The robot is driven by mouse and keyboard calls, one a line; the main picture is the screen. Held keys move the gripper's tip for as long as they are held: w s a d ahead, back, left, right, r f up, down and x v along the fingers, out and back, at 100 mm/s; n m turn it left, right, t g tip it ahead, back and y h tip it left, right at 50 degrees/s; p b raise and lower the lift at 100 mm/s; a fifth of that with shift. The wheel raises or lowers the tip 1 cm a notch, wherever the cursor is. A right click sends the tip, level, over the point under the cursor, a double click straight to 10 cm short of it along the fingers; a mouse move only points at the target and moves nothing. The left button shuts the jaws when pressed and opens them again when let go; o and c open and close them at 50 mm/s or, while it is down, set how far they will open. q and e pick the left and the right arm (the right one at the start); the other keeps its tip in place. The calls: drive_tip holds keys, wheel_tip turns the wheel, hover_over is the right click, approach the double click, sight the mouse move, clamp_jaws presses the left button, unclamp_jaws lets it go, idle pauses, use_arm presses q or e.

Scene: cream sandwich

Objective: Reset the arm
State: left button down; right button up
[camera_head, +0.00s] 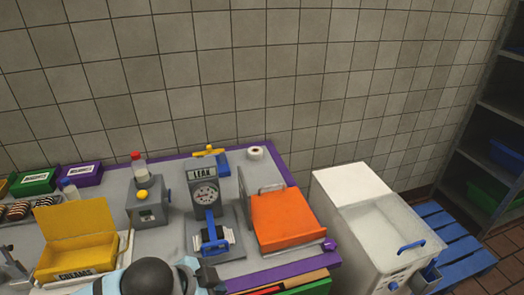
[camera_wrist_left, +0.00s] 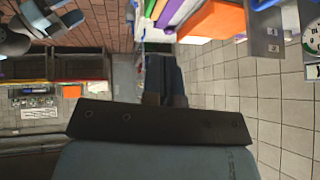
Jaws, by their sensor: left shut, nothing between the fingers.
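My left arm enters at the bottom of the head view, pale blue with a dark round joint. My left gripper (camera_head: 211,278) is the small dark part at its right end, in front of the table's near edge. In the left wrist view the two dark fingers of the left gripper (camera_wrist_left: 165,70) are together, with nothing between them. The wrist view looks sideways, with the tiled wall to the right. My right gripper is in neither view.
A white cabinet (camera_head: 385,230), a blue pallet (camera_head: 462,250) and shelving (camera_head: 490,140) stand to the right.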

use_arm(q)
drive_tip(key=s+a+f+n+t+y, duration=0.1)
drive_tip(key=s+a+f+n+t, duration=0.2)
drive_tip(key=f, duration=0.7)
drive_tip(key=s+a+f+n+t+y, duration=0.1)
drive_tip(key=s+a+f+n+t, duration=0.2)
drive_tip(key=f, duration=0.8)
drive_tip(key=s+a+n, duration=0.2)
drive_tip(key=a+n, duration=0.2)
drive_tip(key=shift+s+a+f+n+t+y, duration=0.2)
drive_tip(key=shift+s+a+n+t+y, duration=0.1)
drive_tip(key=shift+s+n+y, duration=0.1)
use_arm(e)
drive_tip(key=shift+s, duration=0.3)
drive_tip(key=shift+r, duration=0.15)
